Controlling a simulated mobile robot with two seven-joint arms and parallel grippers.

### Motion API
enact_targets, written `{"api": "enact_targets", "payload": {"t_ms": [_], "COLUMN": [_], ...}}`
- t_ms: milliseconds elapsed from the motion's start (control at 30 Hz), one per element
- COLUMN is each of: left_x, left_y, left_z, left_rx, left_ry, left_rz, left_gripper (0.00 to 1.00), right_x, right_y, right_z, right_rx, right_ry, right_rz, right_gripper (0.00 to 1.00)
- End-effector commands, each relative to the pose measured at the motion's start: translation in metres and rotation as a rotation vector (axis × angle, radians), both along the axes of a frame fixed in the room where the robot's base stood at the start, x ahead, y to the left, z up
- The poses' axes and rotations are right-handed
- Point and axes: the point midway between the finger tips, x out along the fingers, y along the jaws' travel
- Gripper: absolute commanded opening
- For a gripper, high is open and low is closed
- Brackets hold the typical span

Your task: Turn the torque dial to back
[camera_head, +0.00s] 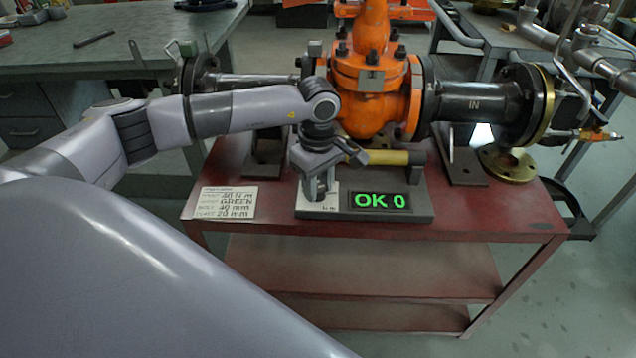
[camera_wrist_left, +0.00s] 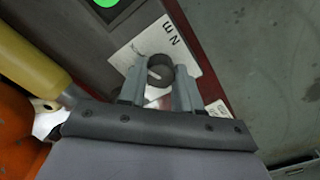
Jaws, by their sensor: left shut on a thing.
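The torque dial (camera_wrist_left: 160,68) is a small dark grey round knob on a white plate (camera_wrist_left: 137,50) marked "N m" in the left wrist view. A pale line shows on its top. My left gripper (camera_head: 318,190) points down over the left part of the grey base (camera_head: 410,212). Its fingers are shut on the dial, one on each side. In the head view the gripper hides most of the dial. A display (camera_head: 380,201) right of it reads "OK 0" in green. My right gripper is not in view.
A yellow-handled tool (camera_head: 395,158) lies just behind the display. The orange gate valve (camera_head: 372,95) and its dark pipes stand behind it. A handwritten card (camera_head: 225,202) lies at left on the red cart (camera_head: 480,215). The cart's front right top is clear.

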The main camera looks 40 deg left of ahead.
Motion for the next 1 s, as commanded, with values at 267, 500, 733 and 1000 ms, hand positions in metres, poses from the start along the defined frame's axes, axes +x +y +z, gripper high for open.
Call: {"api": "enact_targets", "payload": {"t_ms": [267,500,733,1000], "left_x": [0.0,0.001,0.001,0.001], "left_y": [0.0,0.0,0.0,0.0], "left_z": [0.001,0.005,0.041,0.071], "left_rx": [0.0,-0.001,0.0,-0.001], "left_ry": [-0.002,-0.003,-0.005,-0.003], "left_rz": [-0.001,0.0,-0.001,-0.001], "left_gripper": [0.59,0.59,0.59,0.59], "right_x": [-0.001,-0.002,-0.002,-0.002], "right_y": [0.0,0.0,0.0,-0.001], "right_z": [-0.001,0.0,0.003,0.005], "right_rx": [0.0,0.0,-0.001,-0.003], "right_ry": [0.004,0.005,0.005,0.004], "right_rz": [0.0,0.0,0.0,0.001], "right_gripper": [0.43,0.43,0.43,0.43]}}
